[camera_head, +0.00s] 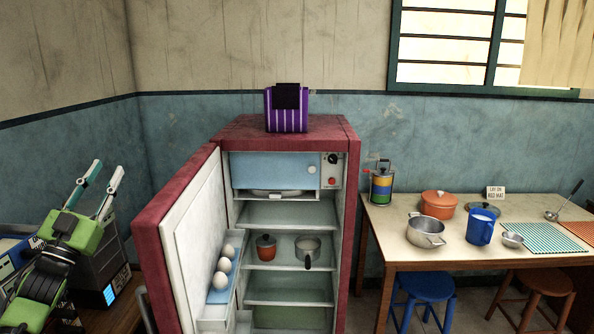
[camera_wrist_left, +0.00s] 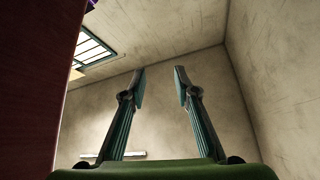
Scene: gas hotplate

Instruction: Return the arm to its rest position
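My left gripper (camera_head: 98,190) is at the left of the head view, pointing up, with its two fingers apart and nothing between them. The left wrist view also shows its open fingers (camera_wrist_left: 160,90) against bare wall and ceiling. It is to the left of the open fridge door (camera_head: 175,235) and apart from it in the head view. My right gripper is not in view.
The red fridge (camera_head: 348,215) stands open, with eggs in its door and two small pots inside. A striped purple bag (camera_head: 286,112) sits on top. A table (camera_head: 395,250) with pots and a blue jug (camera_head: 481,228) is at the right, with stools below.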

